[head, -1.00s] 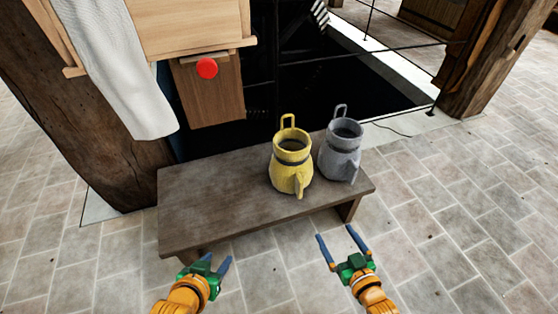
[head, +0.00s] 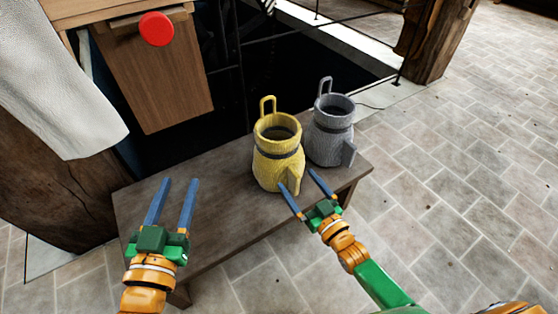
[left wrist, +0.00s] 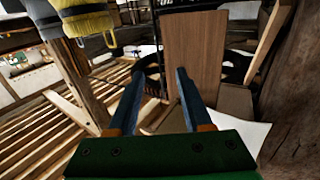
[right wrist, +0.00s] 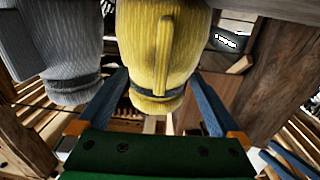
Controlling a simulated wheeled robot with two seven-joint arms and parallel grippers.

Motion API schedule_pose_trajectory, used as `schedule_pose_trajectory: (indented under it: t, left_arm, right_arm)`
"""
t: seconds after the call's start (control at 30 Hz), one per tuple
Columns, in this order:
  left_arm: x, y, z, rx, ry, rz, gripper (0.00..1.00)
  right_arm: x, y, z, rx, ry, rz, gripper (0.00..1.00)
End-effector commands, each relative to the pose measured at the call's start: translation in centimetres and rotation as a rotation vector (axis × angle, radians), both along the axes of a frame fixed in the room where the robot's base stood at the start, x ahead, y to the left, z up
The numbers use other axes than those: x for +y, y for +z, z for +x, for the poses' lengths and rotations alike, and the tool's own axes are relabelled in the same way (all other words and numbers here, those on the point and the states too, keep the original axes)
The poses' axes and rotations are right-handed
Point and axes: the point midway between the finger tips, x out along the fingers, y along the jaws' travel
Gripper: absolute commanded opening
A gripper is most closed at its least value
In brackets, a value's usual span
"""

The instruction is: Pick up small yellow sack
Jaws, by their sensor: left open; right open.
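The small yellow sack (head: 277,158) stands upright on the bench, with a loop at its top, a dark band round its neck and a flap low on its front. My right gripper (head: 302,180) is open at the sack's front right, its fingers close to the flap. In the right wrist view the yellow sack (right wrist: 160,50) shows upside down between and beyond the open fingers (right wrist: 165,95). I cannot tell whether they touch it. My left gripper (head: 178,185) is open and empty over the left part of the bench. The yellow sack also shows in the left wrist view (left wrist: 88,22).
A grey sack (head: 330,135) stands just right of the yellow one on the dark wooden bench (head: 215,215). A wooden panel (head: 155,75) with a red button (head: 156,29) and a white cloth (head: 55,80) are at the left. A dark pit with railings lies behind.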

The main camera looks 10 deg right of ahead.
Motion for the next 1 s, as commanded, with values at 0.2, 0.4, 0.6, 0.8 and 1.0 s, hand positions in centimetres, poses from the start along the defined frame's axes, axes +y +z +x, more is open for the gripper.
schedule_pose_trajectory:
  t: [0.2,0.4,0.6,0.8,1.0]
  left_arm:
    - [-0.6,5.2,-0.7,-0.281,-0.023,-0.062,0.50]
    - [-0.8,7.7,-1.6,-0.409,-0.034,-0.092,0.50]
    - [-0.8,8.0,-1.7,-0.422,-0.036,-0.095,0.50]
    - [-0.8,7.9,-1.7,-0.420,-0.036,-0.095,0.50]
    - [-0.8,7.9,-1.7,-0.418,-0.036,-0.094,0.50]
  right_arm:
    - [0.6,-0.2,1.8,0.000,0.000,0.000,1.00]
    - [0.8,-0.1,2.5,0.001,-0.001,0.001,1.00]
    - [0.8,0.0,2.6,0.002,0.000,0.000,1.00]
    - [0.8,0.0,2.6,0.002,0.000,-0.001,0.59]
    - [0.8,0.0,2.6,0.002,0.000,-0.001,0.06]
